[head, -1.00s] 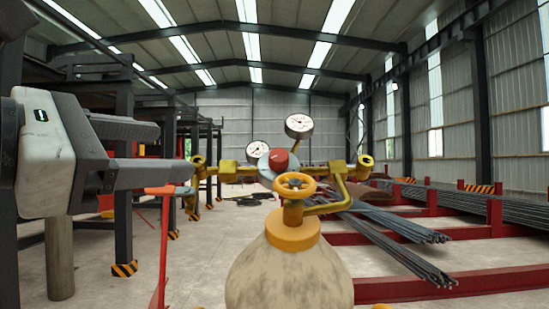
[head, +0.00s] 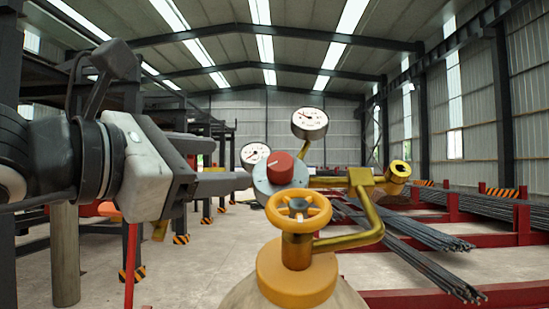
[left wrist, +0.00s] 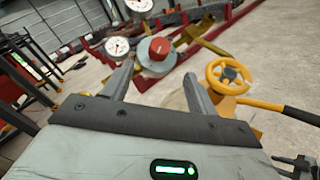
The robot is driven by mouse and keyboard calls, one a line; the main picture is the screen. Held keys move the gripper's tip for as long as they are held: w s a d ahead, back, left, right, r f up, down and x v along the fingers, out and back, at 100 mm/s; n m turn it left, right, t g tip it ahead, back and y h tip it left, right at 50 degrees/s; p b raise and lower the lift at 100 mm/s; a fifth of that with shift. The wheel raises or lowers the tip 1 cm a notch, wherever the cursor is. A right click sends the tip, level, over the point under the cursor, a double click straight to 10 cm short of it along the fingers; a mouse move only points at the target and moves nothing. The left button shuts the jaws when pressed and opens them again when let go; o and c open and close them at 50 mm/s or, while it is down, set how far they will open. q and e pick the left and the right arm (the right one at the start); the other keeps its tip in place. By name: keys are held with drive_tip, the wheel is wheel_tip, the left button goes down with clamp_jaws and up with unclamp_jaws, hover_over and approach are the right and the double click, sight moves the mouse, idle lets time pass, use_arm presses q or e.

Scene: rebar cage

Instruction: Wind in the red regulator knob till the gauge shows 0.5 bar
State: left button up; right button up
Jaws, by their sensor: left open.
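The red regulator knob (head: 280,167) sits on a round grey regulator body (head: 262,182), above the yellow valve handwheel (head: 298,208). Two white dial gauges stand by it: an upper one (head: 310,121) and a lower left one (head: 254,154); their readings are too small to tell. My left gripper (head: 225,163) is left of the knob, pointing at it, its fingers apart and empty. In the left wrist view the knob (left wrist: 159,49) lies ahead, beyond the open fingertips.
The tan cylinder (head: 292,295) stands below the handwheel, with brass pipes (head: 366,205) to the right. Rebar bundles (head: 415,245) lie on red racks (head: 460,298) at right. Dark steel frames stand at left. The concrete floor (head: 215,255) is open between.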

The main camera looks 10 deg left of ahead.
sight(275, 163)
use_arm(q)
drive_tip(key=p+x, duration=0.2)
drive_tip(key=x, duration=0.9)
drive_tip(key=c, duration=1)
